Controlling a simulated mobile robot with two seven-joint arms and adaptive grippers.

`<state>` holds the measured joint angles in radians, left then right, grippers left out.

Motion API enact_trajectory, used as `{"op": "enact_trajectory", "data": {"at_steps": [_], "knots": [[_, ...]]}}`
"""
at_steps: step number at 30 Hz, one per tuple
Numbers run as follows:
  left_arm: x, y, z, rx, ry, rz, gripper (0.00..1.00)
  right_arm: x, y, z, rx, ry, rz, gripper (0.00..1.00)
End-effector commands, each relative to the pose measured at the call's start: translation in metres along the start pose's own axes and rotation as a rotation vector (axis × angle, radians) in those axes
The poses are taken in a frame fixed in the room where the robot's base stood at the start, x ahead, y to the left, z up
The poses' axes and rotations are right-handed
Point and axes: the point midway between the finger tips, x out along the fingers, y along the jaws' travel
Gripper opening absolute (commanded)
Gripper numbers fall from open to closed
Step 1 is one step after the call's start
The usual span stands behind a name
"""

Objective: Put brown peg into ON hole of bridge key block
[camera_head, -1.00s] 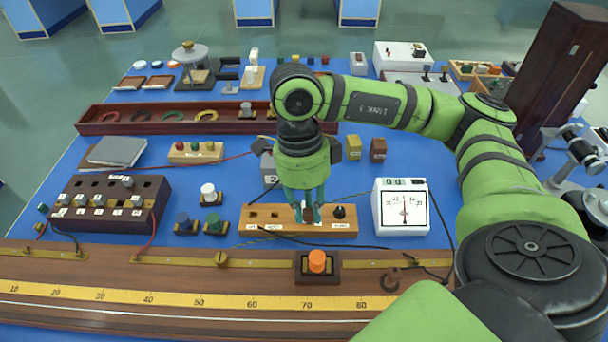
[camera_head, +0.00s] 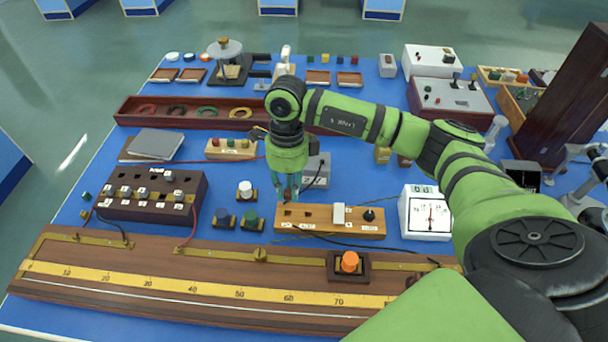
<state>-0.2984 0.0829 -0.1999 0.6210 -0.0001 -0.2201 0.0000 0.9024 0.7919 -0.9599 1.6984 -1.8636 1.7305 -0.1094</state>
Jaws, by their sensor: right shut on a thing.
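The bridge key block (camera_head: 326,229) is a long light-wood block on the blue bench, with dark holes towards its left end, a white upright piece (camera_head: 338,214) right of its middle and a black knob (camera_head: 369,215) near its right end. Its small labels are too small to read. My right gripper (camera_head: 287,196) points down over the left end of the block and is shut on the brown peg, which its teal fingers almost wholly hide. I cannot tell whether the peg touches the block. My left gripper is out of view.
A white meter (camera_head: 426,212) stands right of the block. Two dark plugs (camera_head: 250,218) and a white-topped one (camera_head: 245,191) stand left of it. In front lies the long ruler board (camera_head: 200,285) with an orange knob (camera_head: 349,262). A grey weight-like block (camera_head: 317,168) stands behind.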

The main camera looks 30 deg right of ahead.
Motion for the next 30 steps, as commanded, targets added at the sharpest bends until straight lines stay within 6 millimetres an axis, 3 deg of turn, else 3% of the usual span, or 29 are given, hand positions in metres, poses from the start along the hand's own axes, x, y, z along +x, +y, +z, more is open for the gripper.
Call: {"op": "enact_trajectory", "data": {"at_steps": [7, 30], "knots": [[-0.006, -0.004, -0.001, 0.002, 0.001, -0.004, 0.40, 0.015, -0.012, 0.004, -0.004, 0.004, -0.007, 0.01], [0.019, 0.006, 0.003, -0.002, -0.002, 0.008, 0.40, 0.055, -0.017, 0.004, -0.003, 0.004, -0.006, 0.01]]}}
